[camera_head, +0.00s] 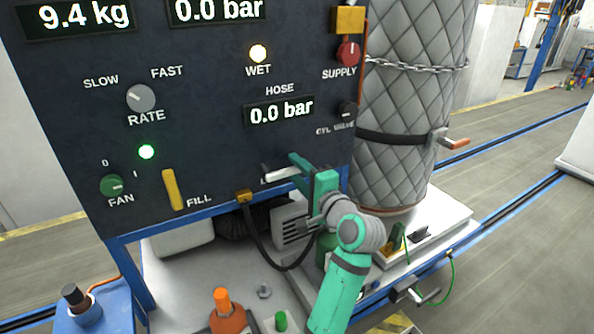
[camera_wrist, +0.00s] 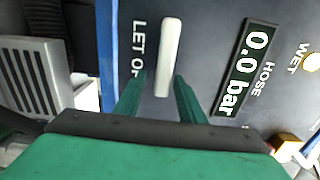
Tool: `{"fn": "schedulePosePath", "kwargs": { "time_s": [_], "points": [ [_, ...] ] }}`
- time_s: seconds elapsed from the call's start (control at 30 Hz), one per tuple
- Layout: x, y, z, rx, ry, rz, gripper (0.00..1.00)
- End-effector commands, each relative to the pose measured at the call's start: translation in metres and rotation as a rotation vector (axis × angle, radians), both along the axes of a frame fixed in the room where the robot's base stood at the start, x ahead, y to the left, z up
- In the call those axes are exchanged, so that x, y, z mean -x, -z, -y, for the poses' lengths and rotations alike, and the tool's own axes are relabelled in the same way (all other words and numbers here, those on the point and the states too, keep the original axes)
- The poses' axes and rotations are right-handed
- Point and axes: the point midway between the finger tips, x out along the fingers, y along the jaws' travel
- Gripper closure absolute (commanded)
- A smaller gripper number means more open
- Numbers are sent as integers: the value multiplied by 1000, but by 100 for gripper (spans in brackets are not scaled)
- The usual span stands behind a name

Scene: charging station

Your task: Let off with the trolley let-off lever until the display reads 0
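The white let-off lever (camera_head: 281,173) is at the lower edge of the dark panel. In the wrist view the lever (camera_wrist: 169,50) stands beside the partly hidden "LET O..." label. My gripper (camera_head: 293,168) is at the lever. In the wrist view my gripper's green fingers (camera_wrist: 160,82) are apart, with the lever's near end between them. A gap shows on the left; the right finger is close to the lever, and contact is unclear. The HOSE display (camera_head: 281,110) reads 0.0 bar, also in the wrist view (camera_wrist: 249,70).
Upper displays read 9.4 kg (camera_head: 82,17) and 0.0 bar (camera_head: 217,9). The WET lamp (camera_head: 258,53) is lit. A red SUPPLY knob (camera_head: 348,53) and a quilted cylinder (camera_head: 412,100) are to the right. A dark hose (camera_head: 262,250) hangs below the panel near my arm.

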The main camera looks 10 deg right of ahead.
Motion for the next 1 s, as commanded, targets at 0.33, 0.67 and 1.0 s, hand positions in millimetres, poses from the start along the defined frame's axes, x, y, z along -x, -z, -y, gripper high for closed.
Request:
{"fn": "schedulePosePath", "kwargs": {
  "time_s": [0.33, 0.67, 1.0],
  "points": [
    [23, -1, 8, 0, 3, 2, 64],
    [81, 0, 23, 1, 2, 0, 64],
    [104, 0, 29, 0, 0, 0, 64]
  ]
}}
